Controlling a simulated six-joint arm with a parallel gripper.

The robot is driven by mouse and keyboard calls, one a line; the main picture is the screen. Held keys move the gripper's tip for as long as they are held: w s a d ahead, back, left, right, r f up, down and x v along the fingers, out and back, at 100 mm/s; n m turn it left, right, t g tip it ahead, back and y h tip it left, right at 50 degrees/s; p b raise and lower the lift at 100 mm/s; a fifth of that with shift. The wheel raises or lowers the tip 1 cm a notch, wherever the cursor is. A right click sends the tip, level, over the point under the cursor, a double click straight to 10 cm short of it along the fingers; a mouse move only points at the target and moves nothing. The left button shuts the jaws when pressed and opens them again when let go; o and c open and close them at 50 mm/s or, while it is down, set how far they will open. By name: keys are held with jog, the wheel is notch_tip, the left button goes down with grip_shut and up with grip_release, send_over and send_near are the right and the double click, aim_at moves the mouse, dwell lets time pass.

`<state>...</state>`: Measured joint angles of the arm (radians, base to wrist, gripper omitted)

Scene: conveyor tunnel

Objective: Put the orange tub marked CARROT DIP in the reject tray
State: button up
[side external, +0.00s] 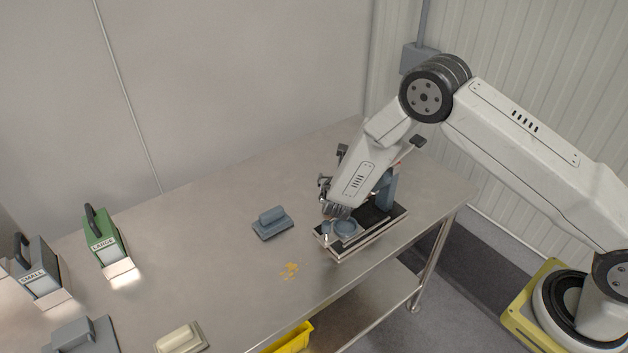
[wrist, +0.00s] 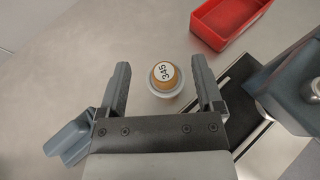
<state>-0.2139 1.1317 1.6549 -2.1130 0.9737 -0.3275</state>
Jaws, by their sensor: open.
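In the wrist view a small round orange tub (wrist: 159,85) with a white label disc on top, which seems to read 345, sits in a pale grey ring or cup. No CARROT DIP words can be read. My gripper (wrist: 160,63) is open, with one finger on each side of the tub and a gap to both. A red tray (wrist: 226,42), seen in part and empty where visible, lies at the upper right; whether it is the reject tray is not shown. In the side view my gripper (side external: 337,208) is low near the conveyor's end; the tub is not distinguishable there.
A dark conveyor belt (wrist: 238,100) with a blue-grey housing (wrist: 292,85) is close on the right. Bare table lies around the block.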

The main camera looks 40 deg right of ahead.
jog(key=shift+r, duration=1.15)
jog(key=shift+o, duration=1)
